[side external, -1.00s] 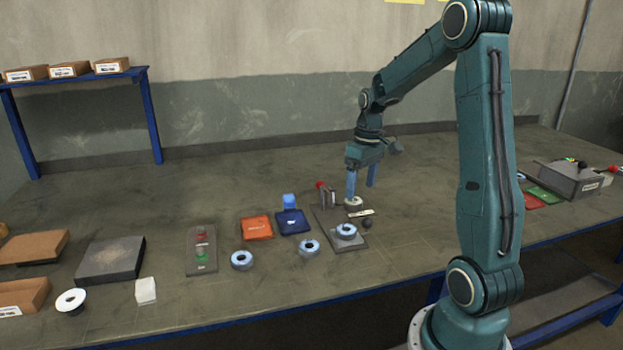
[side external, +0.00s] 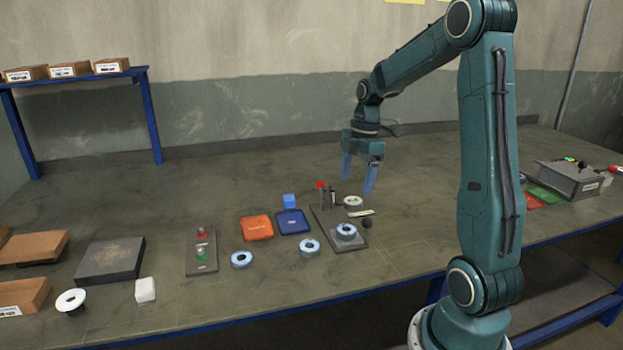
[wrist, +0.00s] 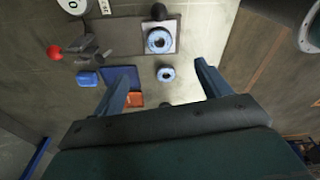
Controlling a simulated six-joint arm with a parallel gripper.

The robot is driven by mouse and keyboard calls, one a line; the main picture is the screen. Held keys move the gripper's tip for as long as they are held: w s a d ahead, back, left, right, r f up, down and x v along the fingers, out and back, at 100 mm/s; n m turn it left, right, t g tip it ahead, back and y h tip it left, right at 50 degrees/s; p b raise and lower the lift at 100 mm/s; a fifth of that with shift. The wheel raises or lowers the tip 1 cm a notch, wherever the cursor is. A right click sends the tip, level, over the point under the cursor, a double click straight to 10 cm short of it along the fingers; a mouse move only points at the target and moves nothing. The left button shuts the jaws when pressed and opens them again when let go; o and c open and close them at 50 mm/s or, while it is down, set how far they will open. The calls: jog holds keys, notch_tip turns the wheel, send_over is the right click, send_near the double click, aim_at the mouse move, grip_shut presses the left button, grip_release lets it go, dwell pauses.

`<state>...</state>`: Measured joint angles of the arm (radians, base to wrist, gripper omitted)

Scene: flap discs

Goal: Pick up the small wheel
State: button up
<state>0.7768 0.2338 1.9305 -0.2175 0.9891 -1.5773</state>
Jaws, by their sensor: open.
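My gripper (side external: 358,182) is open and empty. It hangs above the bench, behind and above a pale grey wheel (side external: 353,202). The wheel lies flat beside a dark fixture plate; its edge also shows at the top left of the wrist view (wrist: 72,5). A blue-ringed wheel (side external: 346,231) sits on the raised square of the fixture, and two more, a middle one (side external: 309,247) and a left one (side external: 241,259), lie on the bench. Which one is the small wheel I cannot tell. In the wrist view my fingers (wrist: 160,70) are spread wide with nothing held.
The dark fixture (side external: 327,222) has upright posts and a red knob (side external: 321,185). A blue tray (side external: 293,221), blue block (side external: 289,201), orange tray (side external: 257,228) and button panel (side external: 202,250) stand left. A black ball (side external: 367,222) lies near the fixture. The bench behind is clear.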

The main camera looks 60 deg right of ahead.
send_over(346, 232)
jog(key=d, duration=0.2)
jog(key=shift+s+a+f, duration=0.1)
jog(key=shift+s+f, duration=0.05)
jog(key=shift+f, duration=4.15)
jog(key=shift+f, duration=0.1)
jog(key=shift+w+a+f, duration=0.15)
jog(key=shift+f, duration=1.1)
jog(key=shift+w+a+f, duration=0.1)
jog(key=shift+a+f, duration=0.05)
jog(key=shift+f, duration=1.05)
jog(key=c, duration=1.2)
jog(key=shift+r, duration=0.2)
